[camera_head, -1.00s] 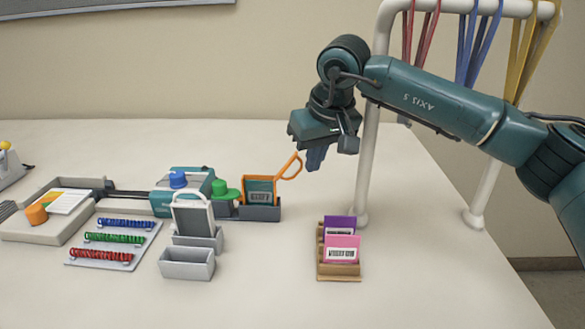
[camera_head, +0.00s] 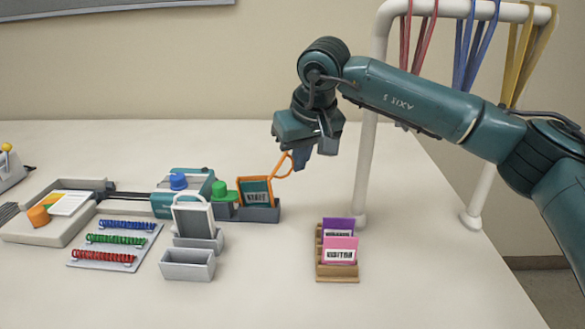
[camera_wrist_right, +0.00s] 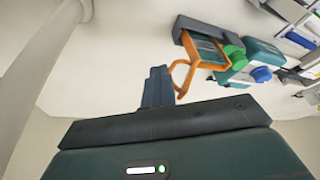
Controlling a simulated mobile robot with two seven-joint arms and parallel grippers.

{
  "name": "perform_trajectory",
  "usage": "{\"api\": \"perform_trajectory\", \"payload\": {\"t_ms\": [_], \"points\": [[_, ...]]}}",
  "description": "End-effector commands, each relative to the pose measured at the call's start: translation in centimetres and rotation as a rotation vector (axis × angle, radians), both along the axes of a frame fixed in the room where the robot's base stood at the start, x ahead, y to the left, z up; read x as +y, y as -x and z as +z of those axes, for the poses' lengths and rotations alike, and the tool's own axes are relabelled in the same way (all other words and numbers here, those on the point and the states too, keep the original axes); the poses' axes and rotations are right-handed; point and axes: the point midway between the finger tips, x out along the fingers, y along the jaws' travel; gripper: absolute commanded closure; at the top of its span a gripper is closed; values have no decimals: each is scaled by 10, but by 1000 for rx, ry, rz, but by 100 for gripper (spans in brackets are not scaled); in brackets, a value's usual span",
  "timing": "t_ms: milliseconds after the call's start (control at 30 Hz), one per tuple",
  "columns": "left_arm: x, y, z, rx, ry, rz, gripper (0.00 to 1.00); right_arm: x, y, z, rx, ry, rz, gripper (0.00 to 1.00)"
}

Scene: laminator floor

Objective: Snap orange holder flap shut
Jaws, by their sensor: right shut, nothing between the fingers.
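The orange holder (camera_head: 239,190) stands in a grey stand (camera_head: 262,214) with a teal card (camera_head: 256,191) in it, and leans slightly left. Its orange flap (camera_head: 291,160) is open, sticking up and out to the right from the top right corner. My right gripper (camera_head: 301,161) is shut and empty, its fingertips pointing down just right of the flap, at or very near its loop. In the right wrist view the fingers (camera_wrist_right: 158,85) appear right beside the flap (camera_wrist_right: 172,68); whether they touch is unclear. My left gripper is not in view.
A green knob (camera_head: 222,193) and a teal machine with a blue knob (camera_head: 178,180) stand left of the holder. A wooden rack (camera_head: 337,279) of purple and pink cards is in front. A white lanyard frame (camera_head: 367,165) rises close on the right.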

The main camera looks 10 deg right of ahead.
Motion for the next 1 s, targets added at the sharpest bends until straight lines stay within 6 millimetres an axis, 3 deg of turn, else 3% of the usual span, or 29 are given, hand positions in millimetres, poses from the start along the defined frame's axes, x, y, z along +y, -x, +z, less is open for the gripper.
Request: {"api": "perform_trajectory", "payload": {"t_ms": [1000], "points": [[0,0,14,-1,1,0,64,47,-7,-9,14,-3,20,100]]}}
